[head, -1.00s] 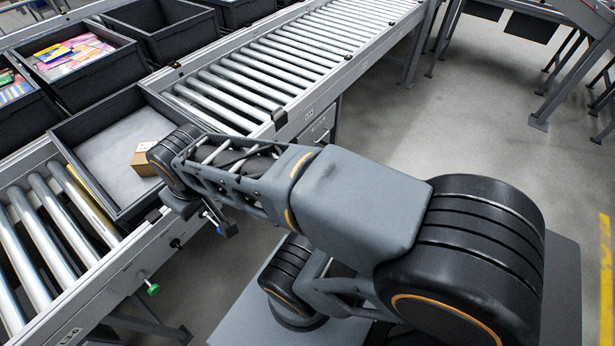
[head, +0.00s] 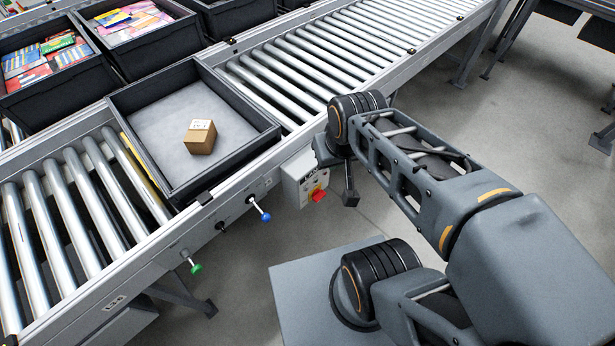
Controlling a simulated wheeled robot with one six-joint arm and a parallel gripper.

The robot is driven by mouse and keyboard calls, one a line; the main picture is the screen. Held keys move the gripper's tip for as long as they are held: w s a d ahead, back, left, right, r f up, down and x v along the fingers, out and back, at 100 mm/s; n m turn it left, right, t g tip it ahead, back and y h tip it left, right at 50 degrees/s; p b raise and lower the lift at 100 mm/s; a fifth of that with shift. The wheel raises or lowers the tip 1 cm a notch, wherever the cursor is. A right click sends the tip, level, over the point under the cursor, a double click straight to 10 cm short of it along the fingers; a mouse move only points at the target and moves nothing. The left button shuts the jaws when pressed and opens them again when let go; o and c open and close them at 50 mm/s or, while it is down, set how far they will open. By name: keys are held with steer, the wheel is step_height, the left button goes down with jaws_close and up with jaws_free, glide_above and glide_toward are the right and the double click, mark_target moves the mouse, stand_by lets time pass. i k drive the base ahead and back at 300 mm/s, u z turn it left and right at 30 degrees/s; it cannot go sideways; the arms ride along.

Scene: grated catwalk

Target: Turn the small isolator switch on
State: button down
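A small grey box (head: 297,178) is fixed to the side of the conveyor frame. My gripper (head: 350,198) hangs at the end of my arm, just right of the box and apart from the handle in the picture. Its fingers are small and dark, so whether they are open or shut does not show.
The roller conveyor (head: 330,52) carries a black tote (head: 268,130) holding a cardboard box (head: 200,138). Left of the switch, a blue-knobbed lever (head: 265,217), a black knob (head: 220,226) and a green knob (head: 196,267) stick out.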

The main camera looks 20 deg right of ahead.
mark_target(318, 195)
steer(key=z, duration=0.05)
steer(key=k, duration=0.5)
steer(key=u, duration=1.4)
steer(key=i, duration=0.8)
steer(key=z, duration=1.8)
